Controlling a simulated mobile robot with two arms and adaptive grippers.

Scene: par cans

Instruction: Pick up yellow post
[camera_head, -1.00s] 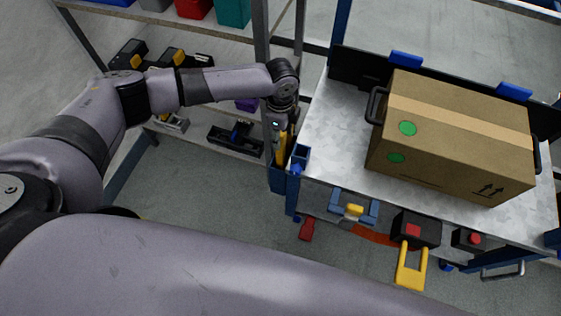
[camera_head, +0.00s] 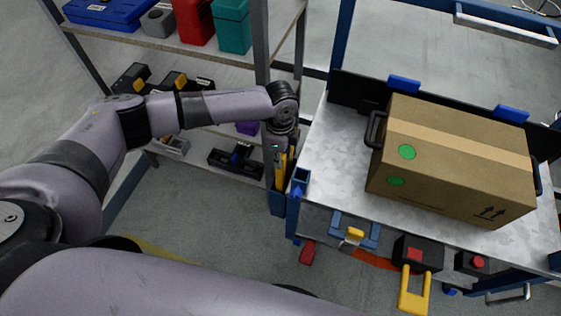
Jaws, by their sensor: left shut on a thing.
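The yellow post (camera_head: 281,169) stands upright at the left side of the metal-topped cart, its lower end in a blue holder (camera_head: 277,202). My left arm reaches over from the left and its wrist points down there. My left gripper (camera_head: 280,155) is shut on the upper part of the yellow post; its fingertips are small and partly hidden. My right gripper is out of view.
A brown cardboard box (camera_head: 455,165) sits on the cart top (camera_head: 335,150). A black block with a yellow shackle (camera_head: 414,290) hangs at the cart's front edge. A shelf rack (camera_head: 190,48) with coloured bins stands behind my left arm. Grey floor is open below.

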